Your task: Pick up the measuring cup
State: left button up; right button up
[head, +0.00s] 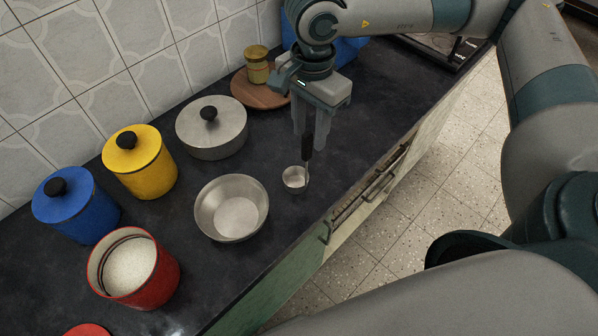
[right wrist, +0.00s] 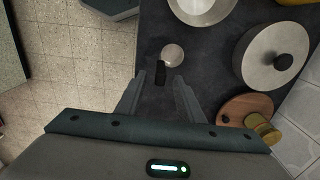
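The measuring cup (head: 294,180) is a small steel cup with a black handle that rises upright from its rim. It stands on the dark counter (head: 265,265) near the front edge. My right gripper (head: 309,142) points down over it with the fingers apart. In the right wrist view, the cup (right wrist: 174,53) lies beyond the fingertips, and the black handle shows between the two open fingers (right wrist: 161,76) near their tips. I cannot tell whether a finger touches the handle. My left gripper is not in view.
A steel bowl (head: 231,208) stands left of the cup, with a lidded steel pot (head: 212,128) behind. Yellow (head: 147,170), blue (head: 78,213) and open red (head: 155,285) canisters stand farther left. A jar (head: 257,66) sits on a wooden board (head: 250,96) beside the gripper.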

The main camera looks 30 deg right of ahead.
aim_at(309, 147)
jog(key=shift+f, duration=0.65)
notch_tip(309, 147, down, 3)
jog(key=shift+a+f, duration=0.1)
jog(key=shift+f+b, duration=0.3)
jog(key=shift+f, duration=0.05)
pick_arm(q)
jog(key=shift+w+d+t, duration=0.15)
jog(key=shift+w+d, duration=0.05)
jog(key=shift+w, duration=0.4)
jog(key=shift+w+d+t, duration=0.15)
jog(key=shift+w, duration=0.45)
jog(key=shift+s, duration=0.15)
pick_arm(e)
jog(key=shift+s, duration=0.1)
grip_shut()
